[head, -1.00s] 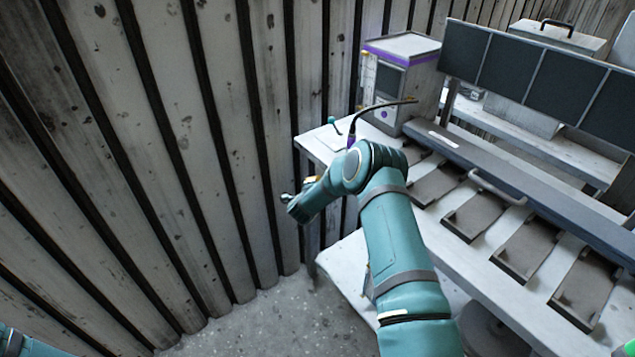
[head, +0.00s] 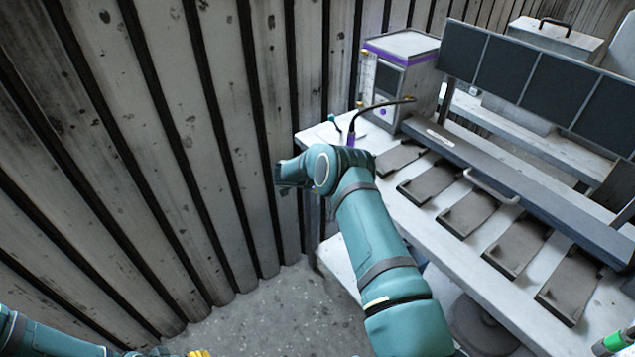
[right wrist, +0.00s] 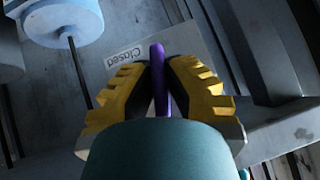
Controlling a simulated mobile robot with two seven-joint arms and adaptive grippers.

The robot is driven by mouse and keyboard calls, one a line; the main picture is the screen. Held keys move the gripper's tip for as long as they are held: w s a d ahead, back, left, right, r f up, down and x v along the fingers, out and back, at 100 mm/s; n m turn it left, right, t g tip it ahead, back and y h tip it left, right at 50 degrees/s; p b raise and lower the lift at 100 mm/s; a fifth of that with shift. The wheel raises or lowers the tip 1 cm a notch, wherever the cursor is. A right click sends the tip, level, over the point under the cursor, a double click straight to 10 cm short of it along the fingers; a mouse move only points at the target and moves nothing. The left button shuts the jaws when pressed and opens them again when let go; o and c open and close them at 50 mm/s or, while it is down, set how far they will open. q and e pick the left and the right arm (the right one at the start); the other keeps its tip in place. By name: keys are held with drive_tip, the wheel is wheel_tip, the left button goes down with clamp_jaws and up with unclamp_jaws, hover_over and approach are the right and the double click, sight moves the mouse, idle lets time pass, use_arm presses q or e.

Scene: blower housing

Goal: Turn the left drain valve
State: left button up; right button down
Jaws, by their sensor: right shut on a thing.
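In the right wrist view a thin purple handle (right wrist: 160,75), which I take for the drain valve's handle, stands between the yellow pads of my right gripper (right wrist: 160,78). The pads are shut on it from both sides. A label reading "Closed" (right wrist: 125,52) is on the grey surface just left of the handle. The valve's body is hidden behind the fingers. In the head view my right arm reaches towards the wall, and its gripper and the valve are out of sight. My left arm enters at the bottom left; yellow parts of its gripper (head: 198,353) show at the bottom edge, mostly cut off.
A ribbed wall (head: 170,150) stands close to my right arm's wrist. A workbench (head: 420,210) with several dark trays, a grey and purple box (head: 400,75) and dark panels (head: 535,80) is at right. A blue cylinder (right wrist: 62,20) on a rod is left of the handle. Floor (head: 270,315) is clear.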

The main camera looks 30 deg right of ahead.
drive_tip(key=shift+d+g, duration=0.1)
drive_tip(key=shift+g, duration=0.3)
drive_tip(key=c, duration=1)
unclamp_jaws()
drive_tip(key=v, duration=1.2)
